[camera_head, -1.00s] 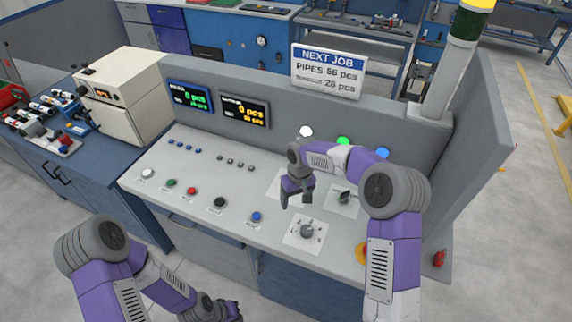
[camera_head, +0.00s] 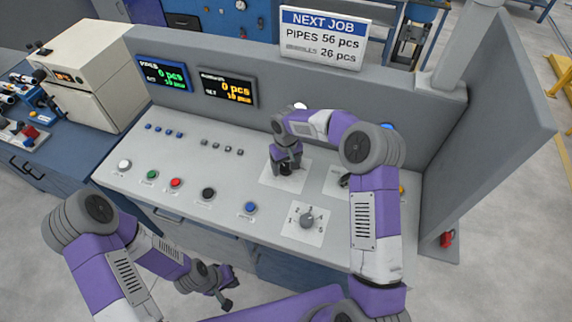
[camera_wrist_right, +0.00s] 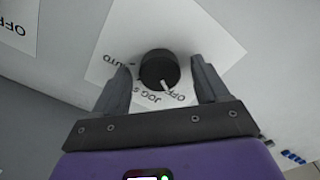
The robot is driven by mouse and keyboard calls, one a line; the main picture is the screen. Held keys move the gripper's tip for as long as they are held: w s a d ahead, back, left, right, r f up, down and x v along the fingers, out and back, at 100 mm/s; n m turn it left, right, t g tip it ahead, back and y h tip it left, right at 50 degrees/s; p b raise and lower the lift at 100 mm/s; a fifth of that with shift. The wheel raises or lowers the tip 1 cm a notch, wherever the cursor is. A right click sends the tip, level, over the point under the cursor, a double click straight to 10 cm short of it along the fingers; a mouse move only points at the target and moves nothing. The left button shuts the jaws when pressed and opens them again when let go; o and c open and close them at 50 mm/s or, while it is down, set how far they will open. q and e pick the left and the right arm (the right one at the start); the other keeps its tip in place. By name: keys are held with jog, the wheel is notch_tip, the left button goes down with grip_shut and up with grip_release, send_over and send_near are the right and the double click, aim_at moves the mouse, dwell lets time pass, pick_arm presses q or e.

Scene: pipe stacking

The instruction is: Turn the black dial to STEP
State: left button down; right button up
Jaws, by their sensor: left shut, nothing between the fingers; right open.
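The black dial (camera_wrist_right: 157,69) sits on a white label plate (camera_wrist_right: 205,38) on the grey panel. In the right wrist view its white pointer mark is toward the OFF lettering, beside JOG; AUTO is at the left, and other lettering is partly hidden. My right gripper (camera_wrist_right: 163,78) is open, with one finger on each side of the dial; contact cannot be told. In the head view my right gripper (camera_head: 286,166) covers most of the dial. My left gripper (camera_head: 226,291) is shut and empty, in front of the panel's front edge.
A grey knob (camera_head: 307,220) on its own white plate and another dark switch (camera_head: 343,181) are near my right arm. Push buttons, including a blue one (camera_head: 250,207), line the panel's front. Two displays (camera_head: 228,88) and a NEXT JOB sign (camera_head: 325,38) stand behind.

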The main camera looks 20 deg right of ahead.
jog(key=shift+f, duration=0.1)
jog(key=c, duration=1.1)
jog(key=shift+o, duration=0.2)
jog(key=m+b, duration=0.1)
jog(key=m, duration=0.2)
jog(key=shift+w+m+b, duration=0.1)
jog(key=shift+m+b, duration=0.2)
jog(key=shift+m, duration=0.1)
jog(key=m, duration=0.3)
jog(key=shift+m+b, duration=0.3)
jog(key=shift+b, duration=0.1)
jog(key=m, duration=0.3)
jog(key=shift+m, duration=0.3)
jog(key=m, duration=0.4)
jog(key=shift+m, duration=0.3)
